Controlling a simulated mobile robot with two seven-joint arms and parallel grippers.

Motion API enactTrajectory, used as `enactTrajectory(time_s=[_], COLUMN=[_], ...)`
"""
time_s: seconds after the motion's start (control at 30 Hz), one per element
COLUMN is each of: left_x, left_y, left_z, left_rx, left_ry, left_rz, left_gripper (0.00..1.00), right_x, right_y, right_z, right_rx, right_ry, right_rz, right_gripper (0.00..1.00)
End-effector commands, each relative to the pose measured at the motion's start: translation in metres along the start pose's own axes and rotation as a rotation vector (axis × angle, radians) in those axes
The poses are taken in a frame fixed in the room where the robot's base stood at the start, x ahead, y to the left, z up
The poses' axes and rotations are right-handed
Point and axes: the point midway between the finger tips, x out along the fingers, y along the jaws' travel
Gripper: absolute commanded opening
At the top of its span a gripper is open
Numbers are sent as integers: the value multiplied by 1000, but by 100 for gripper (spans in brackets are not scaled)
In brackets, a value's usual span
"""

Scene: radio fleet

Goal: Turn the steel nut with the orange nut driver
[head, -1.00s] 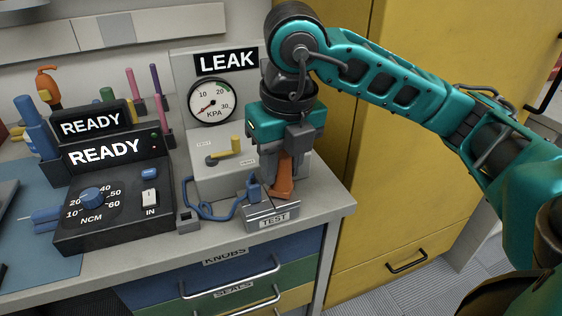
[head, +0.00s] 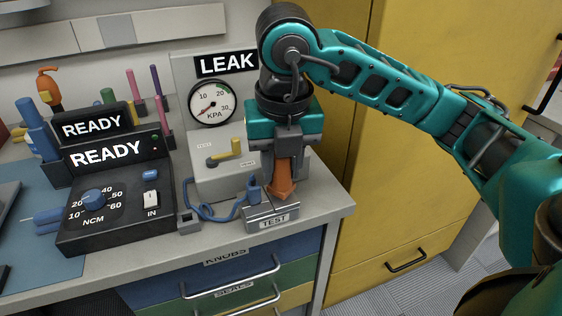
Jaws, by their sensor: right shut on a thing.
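My right gripper (head: 287,153) points down and is shut on the orange nut driver (head: 283,178). The driver stands about upright, with its flared lower end at the back of the small grey TEST fixture (head: 272,212). The steel nut cannot be made out; the driver and fixture hide that spot, so I cannot tell whether the driver sits on it. My left gripper is not in view.
A pressure gauge (head: 212,103) and a LEAK sign (head: 227,63) are behind, beside a yellow lever (head: 235,148). A blue hose (head: 212,217) loops to the fixture's left. A black NCM box (head: 114,210) stands further left. A yellow cabinet (head: 430,120) is at right.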

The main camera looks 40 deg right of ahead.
Motion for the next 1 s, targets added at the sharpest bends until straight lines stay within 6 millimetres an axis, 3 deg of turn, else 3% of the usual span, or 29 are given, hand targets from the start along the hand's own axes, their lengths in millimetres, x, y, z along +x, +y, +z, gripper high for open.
enactTrajectory(time_s=[1.0], left_x=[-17], left_y=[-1], left_z=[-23], left_rx=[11], left_ry=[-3], left_rz=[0], left_gripper=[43], right_x=[-37], right_y=[0], right_z=[6], right_rx=[-2], right_ry=[0], right_rz=[1], right_gripper=[0])
